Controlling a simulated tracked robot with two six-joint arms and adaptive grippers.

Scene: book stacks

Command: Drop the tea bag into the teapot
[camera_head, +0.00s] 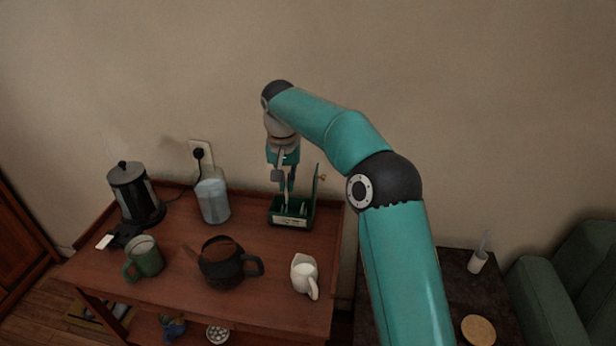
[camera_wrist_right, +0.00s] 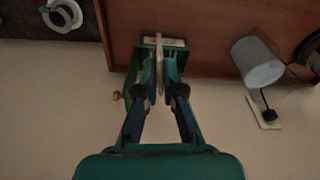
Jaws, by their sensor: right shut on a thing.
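The teapot (camera_head: 222,270) is dark, with its spout to the left and its handle to the right, and stands near the middle of the wooden table. Its top is brown; I cannot tell its inside. The green tea box (camera_head: 292,220) stands at the back right of the table with its lid open. My right gripper (camera_head: 287,184) points down just over the box. In the right wrist view my right gripper (camera_wrist_right: 160,72) is shut on a thin pale tea bag (camera_wrist_right: 160,52), its fingers close to the box (camera_wrist_right: 172,42). My left gripper is not in view.
A green mug (camera_head: 144,258), a kettle (camera_head: 132,192), a clear canister (camera_head: 213,202) and a white jug (camera_head: 304,274) stand on the wooden table (camera_head: 185,300) around the teapot. A plugged-in cord runs to the wall socket. A green armchair (camera_head: 560,290) is at the right.

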